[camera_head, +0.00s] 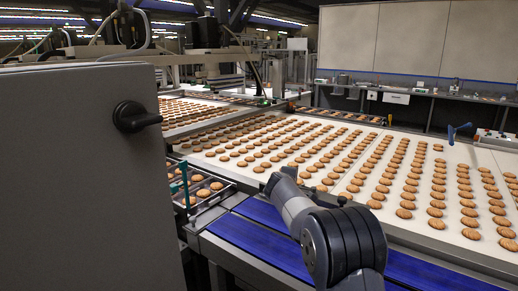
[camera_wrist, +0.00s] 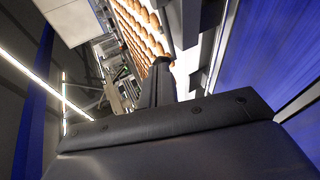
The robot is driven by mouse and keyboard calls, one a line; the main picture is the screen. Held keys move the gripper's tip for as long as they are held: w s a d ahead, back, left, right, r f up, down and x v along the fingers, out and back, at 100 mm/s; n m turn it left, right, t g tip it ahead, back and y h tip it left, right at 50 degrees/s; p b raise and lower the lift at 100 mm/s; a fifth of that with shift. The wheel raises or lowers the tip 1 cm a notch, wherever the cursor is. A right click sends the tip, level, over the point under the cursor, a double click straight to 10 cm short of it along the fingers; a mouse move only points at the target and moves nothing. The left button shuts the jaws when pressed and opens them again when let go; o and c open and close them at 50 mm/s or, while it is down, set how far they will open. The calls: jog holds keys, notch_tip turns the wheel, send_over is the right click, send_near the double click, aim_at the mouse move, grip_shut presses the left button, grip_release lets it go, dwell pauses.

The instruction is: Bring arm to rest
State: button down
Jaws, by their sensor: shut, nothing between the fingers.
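My arm stands at the lower middle of the head view, with its grey links bent over the blue strip beside the conveyor. My gripper (camera_wrist: 160,86) shows in the wrist view as dark parts above its broad dark body. It is shut and empty. In the head view I cannot make out its fingertips. Rows of round brown biscuits (camera_head: 383,189) lie on the white conveyor belt (camera_head: 412,236) behind my arm. Biscuits also show at the top of the wrist view (camera_wrist: 134,38), which is turned sideways.
A tray (camera_head: 214,199) with a few biscuits sits left of my arm. A large grey cabinet (camera_head: 85,180) with a black knob fills the left. The blue strip (camera_head: 262,247) runs along the front of the conveyor. A blue-handled thing (camera_head: 456,131) stands at the far right.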

jog(key=s+a+r+m+h+b, duration=0.1)
jog(key=s+a+r+b, duration=0.3)
jog(key=s, duration=0.6)
jog(key=r+p+x, duration=0.1)
jog(key=p+x, duration=0.3)
jog(key=x, duration=0.7)
jog(key=s+d+f+n+g+y+p, duration=0.1)
jog(key=s+d+n+y+p, duration=0.3)
jog(key=n+y+p, duration=0.7)
jog(key=shift+d+f+n+g+y+p, duration=0.45)
jog(key=shift+d+y+p, duration=0.45)
jog(key=shift+p, duration=1.9)
jog(key=shift+s+a, duration=0.1)
